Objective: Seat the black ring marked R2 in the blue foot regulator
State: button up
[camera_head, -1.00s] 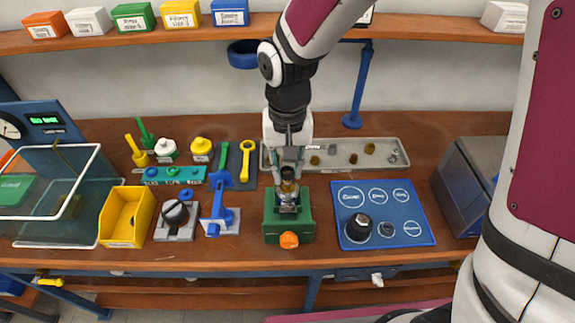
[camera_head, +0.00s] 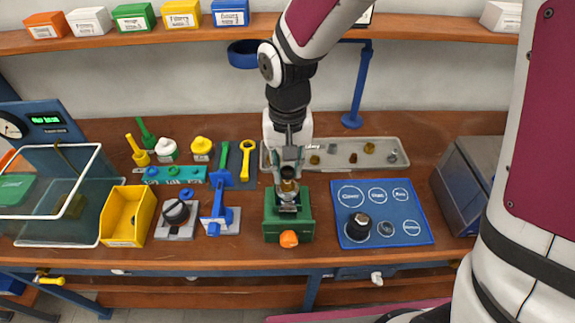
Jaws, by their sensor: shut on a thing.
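My gripper (camera_head: 288,176) points down over the green vise (camera_head: 288,224) at the middle of the bench. Its fingers are shut around a small dark piece (camera_head: 289,173) at the top of a brass-coloured regulator body (camera_head: 288,190) standing upright in the vise. The fingers partly hide this piece, and I cannot tell whether it rests on the body. I cannot read an R2 mark or make out a blue foot. A teal rack (camera_head: 160,176) with small marked places stands to the left.
A blue mat (camera_head: 405,213) with white circles lies right, holding a black knob-like part (camera_head: 358,226). A grey tray (camera_head: 350,142) with small parts lies behind. Left are a blue hand tool (camera_head: 219,205), a yellow bin (camera_head: 127,215) and a clear box (camera_head: 50,200).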

aim_at(287, 179)
jog(key=shift+f+b, duration=0.55)
jog(key=shift+f, duration=1.4)
dwell(1.6)
jog(key=o, duration=0.9)
jog(key=o, duration=0.5)
jog(key=shift+c, duration=0.2)
jog(key=shift+r+p, duration=1.95)
jog(key=shift+r, duration=2.1)
